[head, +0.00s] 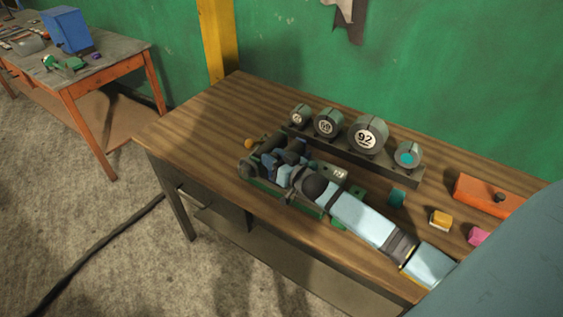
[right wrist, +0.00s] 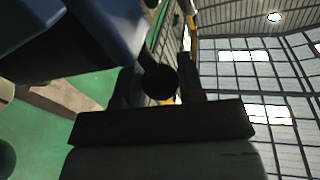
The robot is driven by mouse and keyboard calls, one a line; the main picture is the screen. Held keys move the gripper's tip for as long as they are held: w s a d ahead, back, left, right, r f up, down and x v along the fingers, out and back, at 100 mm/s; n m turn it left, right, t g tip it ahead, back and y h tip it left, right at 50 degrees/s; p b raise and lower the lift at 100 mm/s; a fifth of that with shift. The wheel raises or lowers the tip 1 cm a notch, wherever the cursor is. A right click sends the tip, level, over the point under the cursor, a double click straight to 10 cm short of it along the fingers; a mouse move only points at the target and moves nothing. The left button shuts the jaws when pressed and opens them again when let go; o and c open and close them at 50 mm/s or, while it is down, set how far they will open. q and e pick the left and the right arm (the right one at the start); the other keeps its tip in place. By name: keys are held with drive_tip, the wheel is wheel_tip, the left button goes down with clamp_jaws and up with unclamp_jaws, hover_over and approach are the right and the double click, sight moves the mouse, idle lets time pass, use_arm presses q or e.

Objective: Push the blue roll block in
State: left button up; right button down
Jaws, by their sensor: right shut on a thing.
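A machine with a green base (head: 262,184) and dark rollers sits on the wooden table. The blue roll block (head: 268,160) is at its left end, partly hidden by my right gripper. In the right wrist view a large blue body (right wrist: 75,40), which looks like this block, fills the upper left. My right gripper (head: 282,173) reaches in from the lower right. In the right wrist view a dark round knob (right wrist: 160,82) beside the blue body lies between the dark fingers, which are shut on it. How far the block sits in is hard to tell. My left gripper is not in view.
A dark rack (head: 400,171) with several numbered rolls stands behind the machine. An orange block (head: 486,196), a yellow block (head: 440,219) and a teal piece (head: 397,198) lie at the right. The table's left part (head: 200,121) is clear.

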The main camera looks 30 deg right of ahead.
drive_tip(key=c, duration=0.8)
unclamp_jaws()
drive_tip(key=shift+o, duration=0.2)
drive_tip(key=shift+s, duration=0.15)
drive_tip(key=shift+s+d+f, duration=0.1)
drive_tip(key=shift+s+f, duration=0.05)
drive_tip(key=shift+s, duration=0.2)
drive_tip(key=s+d+b, duration=0.2)
drive_tip(key=s, duration=1)
drive_tip(key=shift+s+d, duration=0.25)
drive_tip(key=shift+s, duration=0.05)
drive_tip(key=s+a+f+n+g+p, duration=0.1)
drive_tip(key=s+a+f+g, duration=0.2)
drive_tip(key=s+a+f, duration=0.3)
drive_tip(key=s+a+f+n+g+p, duration=0.2)
drive_tip(key=s+a+f, duration=0.4)
drive_tip(key=s+a, duration=0.4)
drive_tip(key=shift+a+f+g, duration=0.3)
drive_tip(key=shift+a+g, duration=0.5)
drive_tip(key=shift+a, duration=0.15)
